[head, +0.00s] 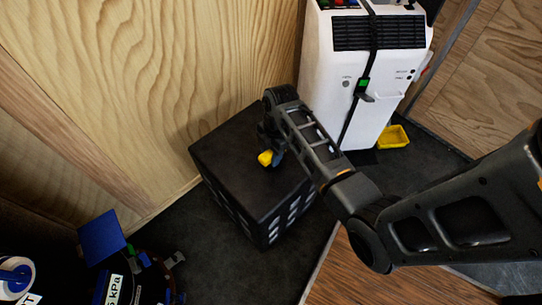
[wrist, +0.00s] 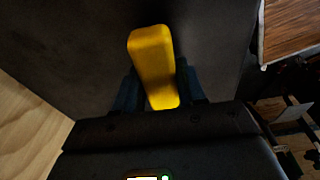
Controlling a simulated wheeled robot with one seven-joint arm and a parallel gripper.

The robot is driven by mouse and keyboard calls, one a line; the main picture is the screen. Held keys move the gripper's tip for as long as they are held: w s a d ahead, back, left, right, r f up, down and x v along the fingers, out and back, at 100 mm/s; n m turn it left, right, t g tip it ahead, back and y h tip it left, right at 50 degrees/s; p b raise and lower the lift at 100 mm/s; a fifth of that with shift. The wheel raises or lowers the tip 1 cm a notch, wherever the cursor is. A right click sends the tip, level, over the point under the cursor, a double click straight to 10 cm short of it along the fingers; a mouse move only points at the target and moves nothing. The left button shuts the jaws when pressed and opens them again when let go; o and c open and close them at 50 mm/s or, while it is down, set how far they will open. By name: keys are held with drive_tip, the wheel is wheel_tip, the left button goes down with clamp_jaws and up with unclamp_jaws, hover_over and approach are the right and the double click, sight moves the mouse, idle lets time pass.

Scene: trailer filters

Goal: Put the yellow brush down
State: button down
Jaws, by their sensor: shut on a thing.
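The yellow brush (wrist: 152,62) is held between the two fingers of my gripper (wrist: 160,92) in the wrist view. Only its smooth yellow body shows; bristles are not visible. In the head view the brush (head: 265,158) is a small yellow patch at the end of my arm, over the top of a black box (head: 222,152). My gripper (head: 274,154) is shut on it, partly hidden by my own arm. I cannot tell whether the brush touches the box top.
A wooden wall (head: 190,60) rises behind the box. Dark equipment with a blue flap (head: 101,236) is at lower left.

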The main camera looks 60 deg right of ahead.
drive_tip(key=shift+f, duration=0.5)
drive_tip(key=shift+f, duration=0.3)
drive_tip(key=c, duration=0.7)
unclamp_jaws()
drive_tip(key=shift+o, duration=0.2)
drive_tip(key=shift+f+b, duration=0.1)
drive_tip(key=shift+b, duration=0.3)
drive_tip(key=r, duration=0.2)
drive_tip(key=d+r+p, duration=0.1)
drive_tip(key=r, duration=0.2)
drive_tip(key=r+p, duration=0.1)
drive_tip(key=r, duration=0.2)
drive_tip(key=shift+s+d, duration=0.3)
drive_tip(key=shift+d, duration=0.05)
